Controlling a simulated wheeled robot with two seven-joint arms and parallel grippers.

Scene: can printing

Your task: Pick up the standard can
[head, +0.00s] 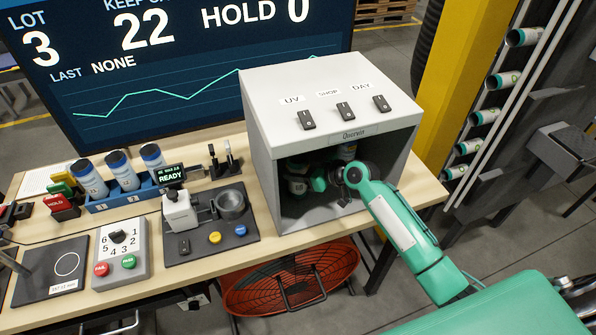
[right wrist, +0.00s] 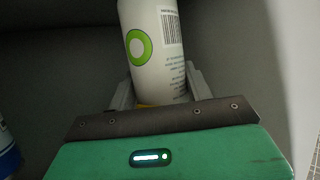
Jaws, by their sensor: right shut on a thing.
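My right gripper (head: 306,182) is inside the grey inspection box, partly in its shadow. In the right wrist view the gripper (right wrist: 158,98) is shut on a white can (right wrist: 155,50) with a green ring mark and a barcode. The fingers are on both sides of the can's near end, and its far end runs out of the top of the picture. A white can (head: 297,186) shows dimly at the gripper in the head view. I cannot tell whether the held can touches the box floor. My left gripper is not in view.
Another can with a blue band (right wrist: 8,155) is at the wrist view's left edge. A blue rack (head: 108,203) with three cans stands left, near a printing fixture (head: 205,245).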

